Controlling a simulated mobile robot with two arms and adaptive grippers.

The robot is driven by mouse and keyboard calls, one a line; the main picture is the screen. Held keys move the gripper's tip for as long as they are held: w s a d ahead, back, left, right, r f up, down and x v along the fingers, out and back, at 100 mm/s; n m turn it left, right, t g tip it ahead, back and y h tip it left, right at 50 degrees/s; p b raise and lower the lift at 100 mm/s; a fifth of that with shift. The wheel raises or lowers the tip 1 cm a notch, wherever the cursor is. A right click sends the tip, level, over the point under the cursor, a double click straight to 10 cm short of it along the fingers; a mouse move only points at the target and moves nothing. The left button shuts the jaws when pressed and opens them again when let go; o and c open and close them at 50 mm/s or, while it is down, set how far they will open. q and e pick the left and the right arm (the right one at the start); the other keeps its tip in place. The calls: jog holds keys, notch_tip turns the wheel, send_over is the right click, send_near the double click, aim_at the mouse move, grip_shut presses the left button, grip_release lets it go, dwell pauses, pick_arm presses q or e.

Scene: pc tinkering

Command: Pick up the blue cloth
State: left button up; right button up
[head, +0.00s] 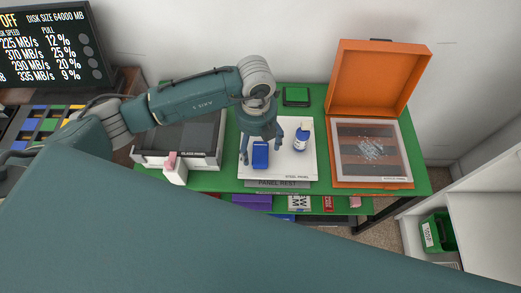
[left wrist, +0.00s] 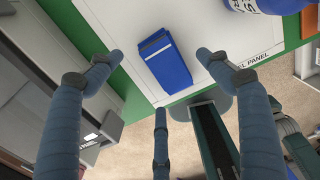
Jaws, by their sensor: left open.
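The blue cloth (head: 260,156) lies as a small folded block on the white steel panel (head: 299,165), left of the panel's middle. In the left wrist view the cloth (left wrist: 167,59) lies ahead of and between my spread fingers, near the panel's edge. My left gripper (head: 261,141) is above the panel, over the cloth, with its fingers apart. It also shows in the left wrist view (left wrist: 160,65), with nothing between its fingers. I cannot tell the exact height of the fingertips above the cloth. My right gripper is not in view.
A blue and white bottle (head: 301,138) stands right of the cloth on the panel. An open orange case (head: 372,186) is at the right of the green table (head: 420,180). A grey tray (head: 150,158) and a white box with a pink top (head: 174,170) are left.

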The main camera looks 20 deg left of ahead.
aim_at(257, 151)
pick_arm(q)
jog(key=shift+f, duration=1.4)
jog(key=c, duration=1.2)
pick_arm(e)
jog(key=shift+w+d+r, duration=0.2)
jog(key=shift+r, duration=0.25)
pick_arm(q)
jog(key=shift+o, duration=0.2)
